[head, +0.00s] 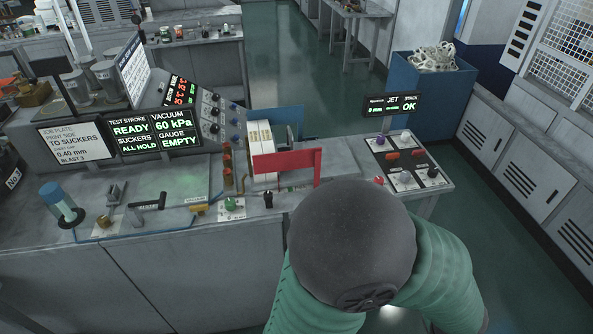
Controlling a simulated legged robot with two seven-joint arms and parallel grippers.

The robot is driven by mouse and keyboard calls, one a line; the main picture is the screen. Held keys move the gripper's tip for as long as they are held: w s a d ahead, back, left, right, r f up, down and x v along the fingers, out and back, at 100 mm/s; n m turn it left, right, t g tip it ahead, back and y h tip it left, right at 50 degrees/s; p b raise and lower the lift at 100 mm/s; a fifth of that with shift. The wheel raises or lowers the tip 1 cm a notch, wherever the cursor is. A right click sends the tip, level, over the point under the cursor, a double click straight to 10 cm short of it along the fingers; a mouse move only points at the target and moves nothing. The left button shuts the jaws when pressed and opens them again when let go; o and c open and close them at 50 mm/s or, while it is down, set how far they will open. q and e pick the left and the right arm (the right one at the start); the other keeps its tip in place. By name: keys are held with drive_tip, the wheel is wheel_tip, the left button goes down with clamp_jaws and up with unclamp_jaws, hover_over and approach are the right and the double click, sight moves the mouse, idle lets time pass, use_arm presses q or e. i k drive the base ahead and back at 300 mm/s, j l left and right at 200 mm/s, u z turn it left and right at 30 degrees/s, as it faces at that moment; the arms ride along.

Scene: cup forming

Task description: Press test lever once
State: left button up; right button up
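No control carries a readable "test lever" label. Candidates are a small black upright handle (268,198) at the front edge of the bench, a green knob (231,203) on a white plate beside it, and a black T-shaped handle (147,203) lying farther left. A display (150,130) reads "TEST STROKE READY", "SUCKERS ALL HOLD", "VACUUM 60 kPa" and "GAUGE EMPTY". Neither gripper shows, and what lies behind that arm is hidden.
A red plate (286,162) stands upright on the bench beside a white block (261,138). A control panel (408,170) with knobs stands right, under a display (392,105) reading "JET" and "OK". A blue bin (430,95) holds white scrap. A blue-capped cylinder (60,200) stands left.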

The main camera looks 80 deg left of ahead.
sight(161, 202)
drive_tip(key=u, duration=3.8)
drive_tip(key=i, duration=0.2)
drive_tip(key=j+z, duration=0.05)
